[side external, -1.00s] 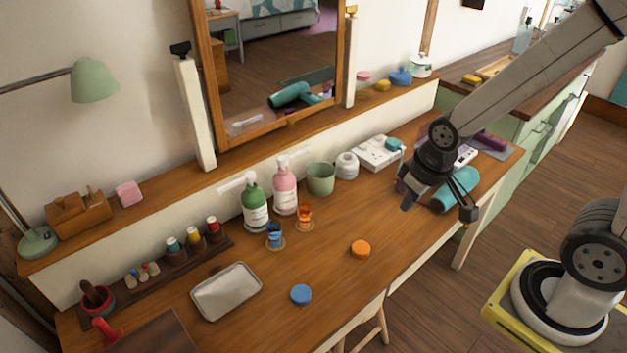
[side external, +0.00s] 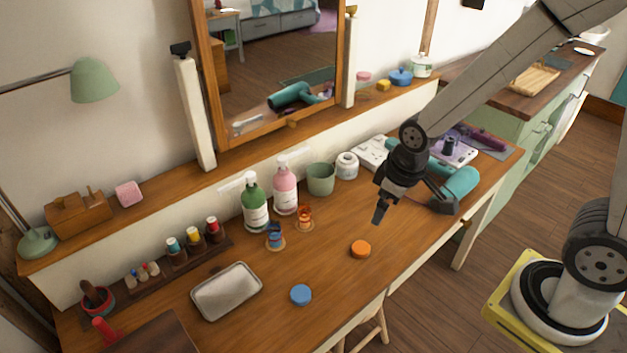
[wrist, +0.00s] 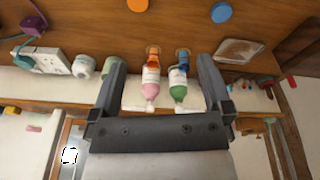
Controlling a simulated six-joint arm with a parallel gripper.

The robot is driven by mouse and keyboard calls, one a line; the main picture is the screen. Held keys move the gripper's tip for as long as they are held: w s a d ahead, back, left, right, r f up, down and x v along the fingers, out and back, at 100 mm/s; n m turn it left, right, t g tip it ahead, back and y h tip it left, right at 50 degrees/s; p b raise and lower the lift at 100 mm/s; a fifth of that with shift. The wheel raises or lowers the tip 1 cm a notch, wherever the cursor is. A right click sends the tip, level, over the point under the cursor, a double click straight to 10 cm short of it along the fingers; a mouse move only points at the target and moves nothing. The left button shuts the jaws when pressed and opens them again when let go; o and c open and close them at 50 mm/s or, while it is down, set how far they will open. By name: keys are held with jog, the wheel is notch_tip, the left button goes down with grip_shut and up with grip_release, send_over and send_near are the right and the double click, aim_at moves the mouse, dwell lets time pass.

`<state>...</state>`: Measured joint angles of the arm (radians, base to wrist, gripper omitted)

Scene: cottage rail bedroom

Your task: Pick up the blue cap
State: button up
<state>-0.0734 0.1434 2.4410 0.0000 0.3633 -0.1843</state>
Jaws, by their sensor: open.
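The blue cap (side external: 301,295) is a small round disc lying flat on the wooden desk, right of the grey tray. It also shows at the top of the wrist view (wrist: 221,12). An orange cap (side external: 361,249) lies farther right on the desk, and the wrist view shows it at the top edge (wrist: 138,4). My gripper (side external: 411,211) is open and empty above the right part of the desk, up and to the right of both caps. In the wrist view its two fingers (wrist: 161,85) are spread wide with nothing between them.
A grey tray (side external: 226,292), a green pump bottle (side external: 255,206), a pink pump bottle (side external: 285,190) and a green cup (side external: 320,179) stand on the desk. A teal hair dryer (side external: 460,184) lies at the right. The desk around the blue cap is clear.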

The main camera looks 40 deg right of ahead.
jog(key=w+a+f+n+g, duration=0.1)
jog(key=w+a+f+n, duration=0.55)
jog(key=a+n, duration=0.2)
jog(key=n+g, duration=0.1)
jog(key=n, duration=0.6)
send_over(300, 293)
jog(key=shift+m, duration=0.25)
jog(key=f, duration=0.9)
jog(key=shift+a, duration=0.3)
jog(key=shift+f, duration=1.3)
jog(key=shift+f, duration=0.1)
jog(key=shift+d+f, duration=0.2)
jog(key=shift+f, duration=2.3)
jog(key=c, duration=1.2)
